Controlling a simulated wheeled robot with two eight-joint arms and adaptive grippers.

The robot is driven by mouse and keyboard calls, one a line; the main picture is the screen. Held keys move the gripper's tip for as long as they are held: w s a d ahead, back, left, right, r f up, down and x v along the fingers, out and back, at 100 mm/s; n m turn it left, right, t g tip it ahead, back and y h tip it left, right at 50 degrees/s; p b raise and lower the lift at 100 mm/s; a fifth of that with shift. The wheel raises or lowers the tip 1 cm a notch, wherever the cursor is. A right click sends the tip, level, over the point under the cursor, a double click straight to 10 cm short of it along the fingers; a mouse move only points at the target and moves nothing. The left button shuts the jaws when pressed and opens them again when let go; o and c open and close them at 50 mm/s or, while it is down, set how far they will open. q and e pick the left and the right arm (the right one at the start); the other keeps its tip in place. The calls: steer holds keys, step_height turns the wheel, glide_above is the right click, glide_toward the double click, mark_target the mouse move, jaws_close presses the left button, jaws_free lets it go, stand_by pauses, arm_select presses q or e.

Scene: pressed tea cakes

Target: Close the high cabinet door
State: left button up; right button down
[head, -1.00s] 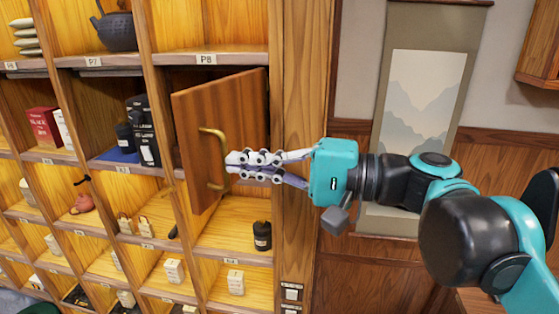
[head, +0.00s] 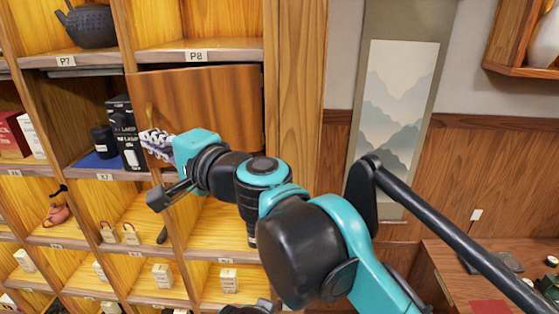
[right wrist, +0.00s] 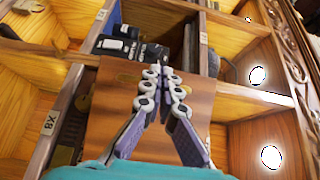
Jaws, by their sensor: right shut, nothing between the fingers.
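The brown wooden cabinet door (head: 210,105) hangs under the P8 shelf label. It stands nearly flush with the compartment front, its left edge still a little proud, with a dark gap along its top. Its brass handle (head: 149,113) is at the left edge, partly hidden by my fingers. My right gripper (head: 147,138) is shut and empty, its fingers at the door's left edge by the handle; I cannot tell if they touch. In the right wrist view the shut fingers (right wrist: 164,76) lie in front of the door panel (right wrist: 108,92). My left gripper is not in view.
Open cubbies around the door hold a dark teapot (head: 88,25), black boxes (head: 125,130), a red box (head: 12,135) and small white boxes (head: 162,274). A hanging scroll (head: 395,110) is on the wall to the right. A wooden desk (head: 455,275) is at lower right.

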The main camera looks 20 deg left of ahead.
mark_target(158, 127)
steer(key=w+a+m+t, duration=0.1)
steer(key=w+a, duration=0.1)
steer(key=a, duration=0.1)
steer(key=w+a+t+p, duration=0.1)
steer(key=w+a, duration=0.2)
steer(key=shift+w+m+h, duration=0.15)
steer(key=shift+m+h, duration=0.25)
steer(key=shift+w+a, duration=0.3)
steer(key=shift+a, duration=0.05)
steer(key=shift+w+a, duration=0.1)
steer(key=shift+w, duration=0.05)
